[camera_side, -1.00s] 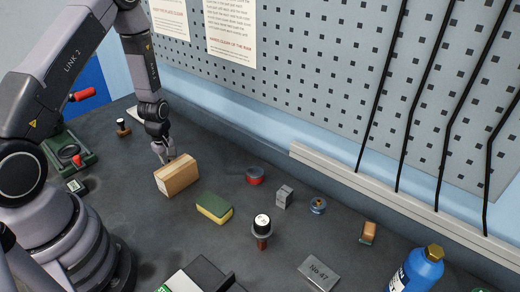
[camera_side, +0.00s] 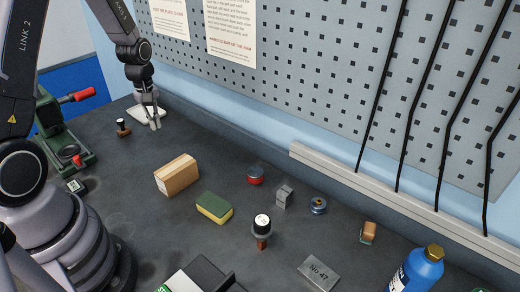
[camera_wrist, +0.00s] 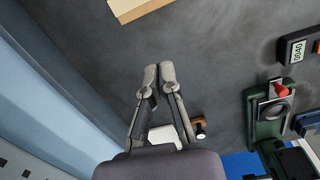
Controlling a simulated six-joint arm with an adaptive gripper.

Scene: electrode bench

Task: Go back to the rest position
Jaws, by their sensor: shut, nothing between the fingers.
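My gripper (camera_side: 155,125) is at the back left of the bench in the side view, pointing down above the surface. Its fingers are together and hold nothing; they also show in the wrist view (camera_wrist: 159,72). A white flat object (camera_side: 140,113) lies behind and beside the fingers and is partly hidden by them. It also shows in the wrist view (camera_wrist: 166,134). A stamp-like piece with a wooden base (camera_side: 124,129) stands to the left of the fingers.
A cardboard box (camera_side: 176,175), a sponge (camera_side: 214,208) and a dark-handled stamp (camera_side: 262,226) stand in the middle. A green device (camera_side: 62,130) is at the left. A pegboard wall (camera_side: 330,80) borders the back. The bench between the gripper and the box is clear.

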